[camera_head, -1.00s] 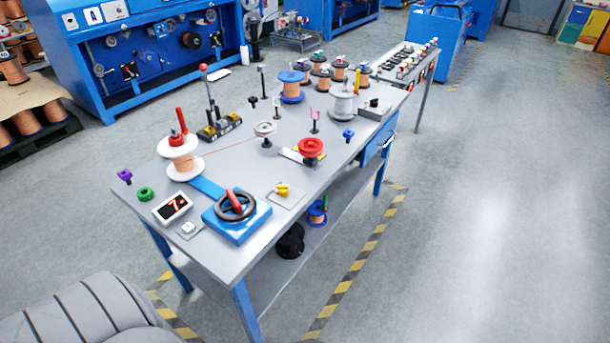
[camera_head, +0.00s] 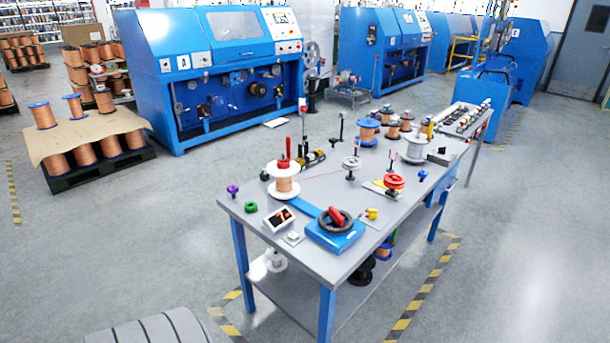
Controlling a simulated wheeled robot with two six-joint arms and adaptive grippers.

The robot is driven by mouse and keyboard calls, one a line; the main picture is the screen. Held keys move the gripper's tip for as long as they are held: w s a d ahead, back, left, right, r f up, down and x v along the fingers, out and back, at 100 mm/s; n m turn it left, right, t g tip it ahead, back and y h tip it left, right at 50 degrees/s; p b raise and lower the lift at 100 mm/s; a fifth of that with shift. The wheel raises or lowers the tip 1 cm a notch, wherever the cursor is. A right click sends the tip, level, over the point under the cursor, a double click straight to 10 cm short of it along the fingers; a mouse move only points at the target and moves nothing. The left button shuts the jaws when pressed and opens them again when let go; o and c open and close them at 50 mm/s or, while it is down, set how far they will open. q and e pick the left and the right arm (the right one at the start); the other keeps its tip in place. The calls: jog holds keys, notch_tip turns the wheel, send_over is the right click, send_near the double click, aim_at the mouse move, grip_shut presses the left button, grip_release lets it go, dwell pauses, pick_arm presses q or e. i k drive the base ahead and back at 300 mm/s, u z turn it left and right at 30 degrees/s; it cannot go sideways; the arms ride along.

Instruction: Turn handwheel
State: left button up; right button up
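The handwheel (camera_head: 334,221) is a dark ring with a red handle (camera_head: 336,214) across it. It sits on a blue base (camera_head: 334,238) at the near right corner of the grey workbench (camera_head: 300,262). A white-flanged spool (camera_head: 284,188) of copper wire stands behind it to the left, joined toward the base by a blue bar (camera_head: 305,206). A small display (camera_head: 280,219) lies left of the base. Neither of my grippers is in view.
Pulleys, including a red one (camera_head: 394,182), and several spools stand farther back on the bench. A blue machine (camera_head: 215,75) stands behind, and a pallet (camera_head: 100,168) of spools is at left. The floor (camera_head: 520,250) right of the bench is clear.

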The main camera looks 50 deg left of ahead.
aim_at(338, 216)
jog(key=u, duration=0.05)
jog(key=k, duration=0.2)
jog(key=u, duration=1)
